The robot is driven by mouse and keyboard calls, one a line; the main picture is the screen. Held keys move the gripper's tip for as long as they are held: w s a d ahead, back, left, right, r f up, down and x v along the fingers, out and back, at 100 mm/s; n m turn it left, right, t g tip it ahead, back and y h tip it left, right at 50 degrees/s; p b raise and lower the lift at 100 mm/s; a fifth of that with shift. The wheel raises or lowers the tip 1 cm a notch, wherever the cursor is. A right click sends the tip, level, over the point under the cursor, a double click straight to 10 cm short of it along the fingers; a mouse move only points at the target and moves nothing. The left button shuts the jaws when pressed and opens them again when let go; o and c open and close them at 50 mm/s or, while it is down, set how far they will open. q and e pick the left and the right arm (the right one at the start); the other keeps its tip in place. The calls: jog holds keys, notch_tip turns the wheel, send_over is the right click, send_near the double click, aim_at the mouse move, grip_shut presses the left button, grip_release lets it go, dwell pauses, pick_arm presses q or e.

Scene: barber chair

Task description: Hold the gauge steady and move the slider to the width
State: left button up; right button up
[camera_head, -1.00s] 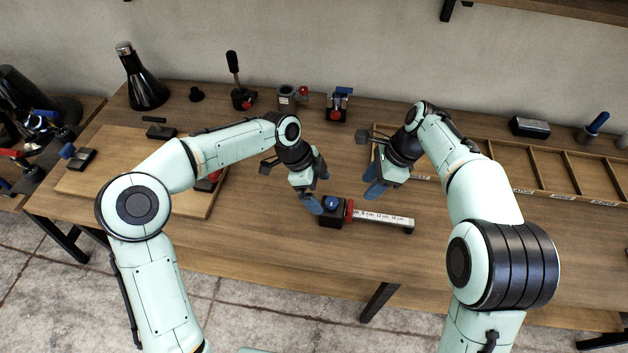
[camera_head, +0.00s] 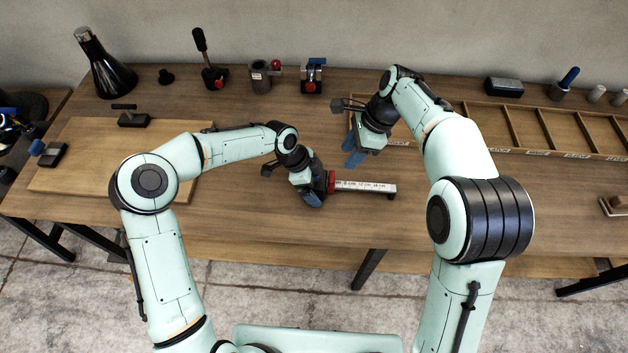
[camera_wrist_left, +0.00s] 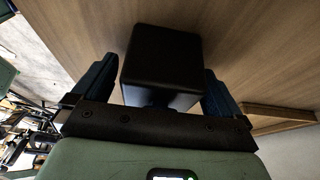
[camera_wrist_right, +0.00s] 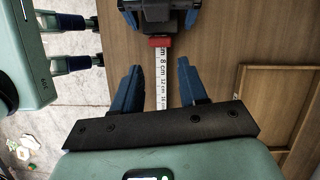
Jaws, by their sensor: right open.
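The gauge lies on the workbench near its front edge: a white scale bar (camera_head: 365,187) with centimetre marks, a red slider (camera_head: 331,182) and a black end block (camera_wrist_left: 160,60). My left gripper (camera_head: 313,196) is lowered over the end block, one blue finger on each side; I cannot tell if both press on it. The slider sits close beside the block, and it also shows in the right wrist view (camera_wrist_right: 159,41). My right gripper (camera_head: 356,152) is open and empty, behind and above the bar. The gauge's blue knob is hidden.
A wooden board (camera_head: 75,165) lies on the left of the bench (camera_head: 240,222). A divided wooden tray (camera_head: 480,125) lies at the back right. Several clamps and fittings stand along the back, beside a dark flask (camera_head: 105,70).

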aim_at(333, 176)
pick_arm(q)
jog(key=c, duration=1.4)
pick_arm(e)
jog(key=o, duration=0.3)
jog(key=shift+o, duration=0.9)
jog(key=shift+s+d+r, duration=0.1)
jog(key=shift+d+r, duration=0.1)
jog(key=shift+r, duration=0.15)
jog(key=shift+m+t+y, duration=0.3)
jog(key=shift+m, duration=0.6)
jog(key=x, duration=1)
jog(key=shift+s+f, duration=0.2)
jog(key=shift+f, duration=0.2)
jog(key=shift+c, duration=0.3)
